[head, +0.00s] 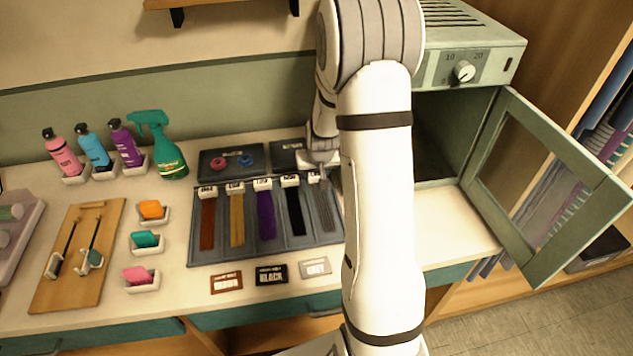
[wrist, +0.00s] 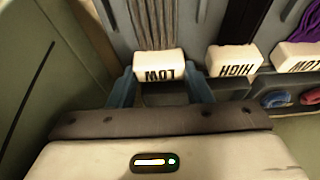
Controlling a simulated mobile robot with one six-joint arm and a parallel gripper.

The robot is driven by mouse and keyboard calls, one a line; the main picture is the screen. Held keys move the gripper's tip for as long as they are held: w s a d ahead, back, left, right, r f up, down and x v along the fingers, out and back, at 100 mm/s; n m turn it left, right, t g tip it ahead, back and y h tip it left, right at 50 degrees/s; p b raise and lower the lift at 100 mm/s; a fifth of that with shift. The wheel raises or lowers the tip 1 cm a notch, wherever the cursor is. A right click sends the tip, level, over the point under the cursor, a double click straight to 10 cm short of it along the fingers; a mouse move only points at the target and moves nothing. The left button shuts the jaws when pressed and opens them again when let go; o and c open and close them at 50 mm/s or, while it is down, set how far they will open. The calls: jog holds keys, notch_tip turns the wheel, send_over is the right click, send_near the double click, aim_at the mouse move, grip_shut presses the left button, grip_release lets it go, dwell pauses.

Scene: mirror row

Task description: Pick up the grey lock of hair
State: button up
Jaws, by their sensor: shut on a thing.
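The grey lock of hair (head: 325,210) lies at the right end of a row of locks in a dark tray (head: 218,250). In the head view my gripper (head: 322,170) is at the back end of the grey lock, partly hidden by my arm. The lock still appears to lie in its slot.
Brown, blond, purple and black (head: 295,210) locks lie to the left. A green cabinet (head: 470,60) with its door (head: 545,190) open stands at right. Bottles (head: 125,145), a green spray bottle (head: 160,148) and sponges stand left. Label cards (head: 271,275) lie in front.

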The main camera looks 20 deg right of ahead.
jog(key=shift+r, duration=0.1)
jog(key=shift+a+r, duration=0.15)
jog(key=shift+r, duration=0.05)
notch_tip(320, 180, up, 6)
jog(key=shift+w+r+b, duration=0.1)
jog(key=shift+r+b, duration=0.05)
jog(key=shift+b, duration=0.6)
jog(key=w+a+b, duration=0.2)
jog(key=a, duration=0.7)
jog(key=w+a+b, duration=0.2)
jog(key=a, duration=0.8)
jog(key=m, duration=0.1)
send_over(275, 186)
notch_tip(275, 186, down, 3)
jog(key=shift+r, duration=0.2)
jog(key=shift+s, duration=0.1)
